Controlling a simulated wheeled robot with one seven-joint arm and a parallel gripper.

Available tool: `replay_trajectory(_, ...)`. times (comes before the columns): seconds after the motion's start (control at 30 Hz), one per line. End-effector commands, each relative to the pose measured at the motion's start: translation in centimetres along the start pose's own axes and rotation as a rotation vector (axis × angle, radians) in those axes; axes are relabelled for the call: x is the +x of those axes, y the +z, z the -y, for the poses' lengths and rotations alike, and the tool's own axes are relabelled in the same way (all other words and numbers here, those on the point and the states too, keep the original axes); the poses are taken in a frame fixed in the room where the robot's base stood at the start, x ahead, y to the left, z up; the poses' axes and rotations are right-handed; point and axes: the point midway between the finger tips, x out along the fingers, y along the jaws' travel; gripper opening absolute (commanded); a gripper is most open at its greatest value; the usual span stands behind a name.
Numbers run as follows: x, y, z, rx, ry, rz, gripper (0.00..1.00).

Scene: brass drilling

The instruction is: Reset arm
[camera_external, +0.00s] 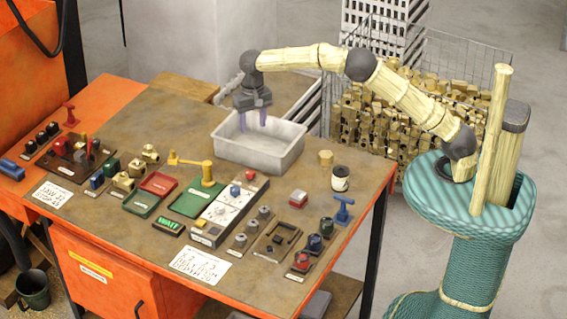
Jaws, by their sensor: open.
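My arm reaches from my teal base at the right over the table. My gripper (253,121) points down with its purple fingers apart, open, and nothing shows between them. It is at or just above the back-left part of a pale grey bin (262,157) on the table. The bin's inside looks empty from here. Whether the fingertips are inside the bin or behind its rim I cannot tell.
The brown table (330,215) holds several small fixtures, brass parts and trays at the front. A wire basket (400,110) of brass parts is behind. The back-left tabletop is clear.

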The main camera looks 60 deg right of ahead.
Motion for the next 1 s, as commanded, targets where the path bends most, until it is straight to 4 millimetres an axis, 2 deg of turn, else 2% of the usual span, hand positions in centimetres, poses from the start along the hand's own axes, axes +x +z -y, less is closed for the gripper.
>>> replay_trajectory(0.23, -0.7, -0.6, -6.2, -0.07, -0.034, -0.02, 0.49)
replay_trajectory(0.47, -0.6, 0.7, -12.4, -0.169, -0.059, -0.054, 0.49)
replay_trajectory(0.77, 0.1, 4.8, -20.6, -0.321, -0.074, -0.111, 0.49)
replay_trajectory(1.0, 1.3, 9.8, -26.9, -0.46, -0.073, -0.163, 0.49)
